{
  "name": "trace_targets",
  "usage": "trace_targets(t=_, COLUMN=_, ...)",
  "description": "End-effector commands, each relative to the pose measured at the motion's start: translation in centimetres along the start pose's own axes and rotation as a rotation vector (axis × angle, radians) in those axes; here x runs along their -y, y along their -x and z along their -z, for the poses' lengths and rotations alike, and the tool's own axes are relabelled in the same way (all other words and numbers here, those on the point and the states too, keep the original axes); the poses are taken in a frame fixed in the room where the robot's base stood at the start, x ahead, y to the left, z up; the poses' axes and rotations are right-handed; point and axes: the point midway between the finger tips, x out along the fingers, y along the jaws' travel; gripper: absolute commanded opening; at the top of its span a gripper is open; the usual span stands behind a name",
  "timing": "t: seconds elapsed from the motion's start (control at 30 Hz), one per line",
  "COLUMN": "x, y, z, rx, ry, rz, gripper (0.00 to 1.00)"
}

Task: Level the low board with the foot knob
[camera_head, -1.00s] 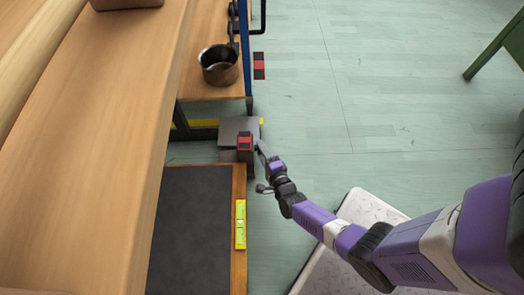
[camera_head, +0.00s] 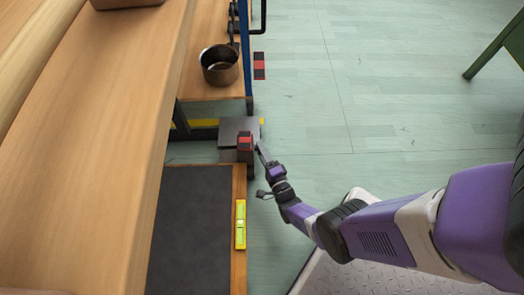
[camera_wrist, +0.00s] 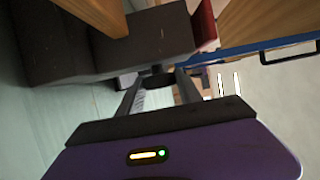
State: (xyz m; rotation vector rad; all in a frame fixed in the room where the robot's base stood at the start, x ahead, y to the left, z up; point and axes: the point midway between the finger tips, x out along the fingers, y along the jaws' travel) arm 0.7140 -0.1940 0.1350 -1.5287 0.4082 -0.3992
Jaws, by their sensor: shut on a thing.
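The low board (camera_head: 238,268) has a wooden edge and a dark grey top, and it lies at the lower left of the head view. A yellow spirit level (camera_head: 240,224) lies along its right edge; its bubble is too small to read. My gripper (camera_head: 259,147) is low beside the board's far right corner. In the wrist view, its fingers (camera_wrist: 158,82) are shut on a small dark round foot knob (camera_wrist: 157,77) below a dark block (camera_wrist: 140,42). The knob is not clear in the head view.
A red and black block (camera_head: 245,143) stands by the board's far corner, with a grey plate (camera_head: 235,128) behind. A metal pot (camera_head: 219,65) stands on a wooden shelf. The floor at right is largely clear.

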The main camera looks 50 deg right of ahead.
Motion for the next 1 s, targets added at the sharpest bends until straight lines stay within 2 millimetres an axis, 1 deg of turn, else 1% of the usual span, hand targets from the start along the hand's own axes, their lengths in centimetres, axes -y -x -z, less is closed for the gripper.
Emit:
trace_targets(t=0.03, x=0.01, y=-0.28, z=-0.31, rx=0.004, ry=0.001, rz=0.001, gripper=0.01)
trace_targets(t=0.57, x=0.03, y=-0.26, z=-0.32, rx=0.006, ry=0.002, rz=0.006, gripper=0.01)
trace_targets(t=0.6, x=0.04, y=-0.26, z=-0.32, rx=0.006, ry=0.002, rz=0.006, gripper=0.49)
trace_targets(t=0.67, x=0.04, y=-0.24, z=-0.28, rx=0.005, ry=0.002, rz=0.007, gripper=0.61)
trace_targets(t=0.7, x=0.03, y=-0.21, z=-0.24, rx=0.004, ry=0.002, rz=0.007, gripper=0.63)
trace_targets(t=1.0, x=0.00, y=-0.08, z=-0.07, rx=0.001, ry=0.002, rz=0.006, gripper=0.63)
